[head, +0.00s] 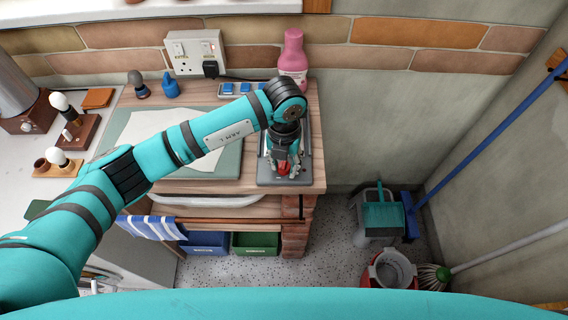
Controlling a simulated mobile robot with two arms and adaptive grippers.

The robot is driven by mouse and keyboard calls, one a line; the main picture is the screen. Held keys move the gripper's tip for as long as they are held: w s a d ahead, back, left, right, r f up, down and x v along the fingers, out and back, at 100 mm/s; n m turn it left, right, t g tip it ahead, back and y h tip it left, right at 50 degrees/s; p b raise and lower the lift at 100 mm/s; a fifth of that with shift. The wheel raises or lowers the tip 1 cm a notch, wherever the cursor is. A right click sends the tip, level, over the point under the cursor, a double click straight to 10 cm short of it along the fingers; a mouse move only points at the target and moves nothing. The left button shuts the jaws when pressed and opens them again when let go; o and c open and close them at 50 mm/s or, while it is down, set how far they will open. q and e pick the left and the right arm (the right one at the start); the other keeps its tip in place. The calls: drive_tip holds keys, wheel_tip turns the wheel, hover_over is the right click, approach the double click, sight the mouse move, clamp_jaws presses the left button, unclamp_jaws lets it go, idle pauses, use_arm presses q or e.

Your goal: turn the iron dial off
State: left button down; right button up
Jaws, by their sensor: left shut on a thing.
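My left arm reaches in from the left across the wooden worktop. Its gripper (284,168) points down over a grey rest (268,179) at the worktop's right front corner. The gripper is shut on a small red part (283,169), which looks like the iron dial. The gripper and wrist hide most of the iron, so I cannot read the dial's setting. My right gripper is not in view.
A pink bottle (293,58) stands behind the rest. A wall socket (196,51) is at the back. A pale cloth lies on a green board (229,160). Buckets (391,270) and a blue-handled broom (485,142) stand on the floor at right.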

sight(284, 163)
use_arm(q)
drive_tip(key=shift+n, duration=1.2)
drive_tip(key=shift+b, duration=0.3)
drive_tip(key=c, duration=1.2)
unclamp_jaws()
wheel_tip(284, 163, up, 12)
